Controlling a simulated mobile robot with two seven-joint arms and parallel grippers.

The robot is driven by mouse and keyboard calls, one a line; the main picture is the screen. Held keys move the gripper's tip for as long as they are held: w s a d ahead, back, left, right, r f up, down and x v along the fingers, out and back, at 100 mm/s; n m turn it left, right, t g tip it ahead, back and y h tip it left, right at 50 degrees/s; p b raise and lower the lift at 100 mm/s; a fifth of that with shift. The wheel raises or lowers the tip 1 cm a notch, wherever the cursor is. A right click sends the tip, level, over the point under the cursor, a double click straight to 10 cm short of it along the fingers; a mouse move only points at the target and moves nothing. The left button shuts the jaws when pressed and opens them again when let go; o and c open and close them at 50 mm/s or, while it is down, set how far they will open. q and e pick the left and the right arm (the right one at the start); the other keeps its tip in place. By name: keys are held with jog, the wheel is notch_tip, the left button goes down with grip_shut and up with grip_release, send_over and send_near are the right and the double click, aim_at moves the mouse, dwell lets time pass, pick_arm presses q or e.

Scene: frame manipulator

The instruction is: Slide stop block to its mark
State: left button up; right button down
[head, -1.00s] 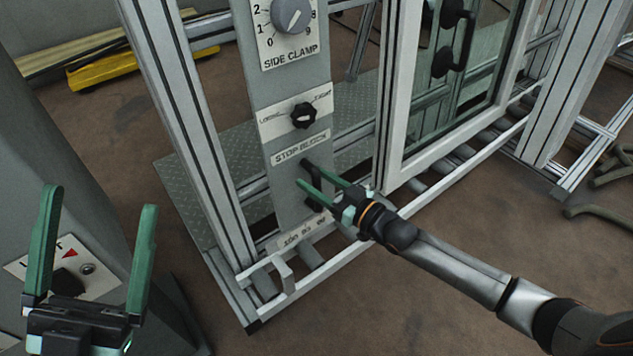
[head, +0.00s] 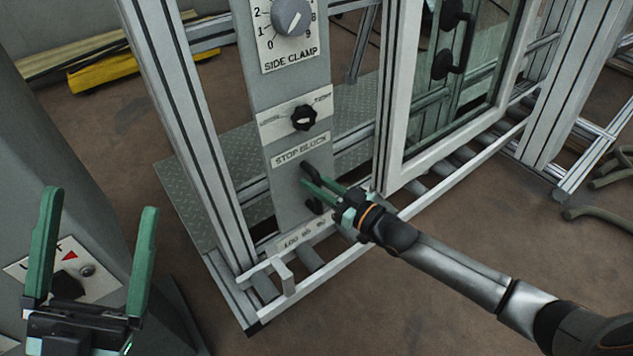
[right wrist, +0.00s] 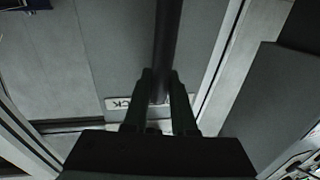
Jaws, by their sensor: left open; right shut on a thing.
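The "STOP BLOCK" label (head: 300,149) is on the grey upright panel (head: 288,212) of the frame. Below it is a black handle (head: 316,206), partly hidden by my right gripper (head: 306,184). That gripper is shut on the handle, with its green fingers close together. In the right wrist view a dark bar (right wrist: 168,40) runs between the right fingertips (right wrist: 160,85). I cannot make out the mark. My left gripper (head: 100,200) is open and empty at the lower left.
A black knob (head: 304,117) and the "SIDE CLAMP" dial (head: 291,17) are above the label. A white-framed window (head: 393,120) stands on rollers to the right. A grey cabinet with a red triangle (head: 69,255) is behind my left gripper. Aluminium posts flank the panel.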

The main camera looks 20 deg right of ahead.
dwell(0.8)
jog(key=shift+s+a+p, duration=0.15)
jog(key=shift+a+p, duration=0.05)
jog(key=shift+p, duration=0.15)
jog(key=a+p, duration=0.1)
jog(key=a, duration=0.1)
jog(key=s+a+p, duration=0.1)
jog(key=shift+s+a+r, duration=0.1)
jog(key=shift+s+a, duration=0.05)
jog(key=shift+a, duration=0.2)
jog(key=shift+s+a+p, duration=0.1)
jog(key=shift+a+p, duration=0.3)
jog(key=shift+d, duration=0.15)
jog(key=c, duration=0.7)
grip_release()
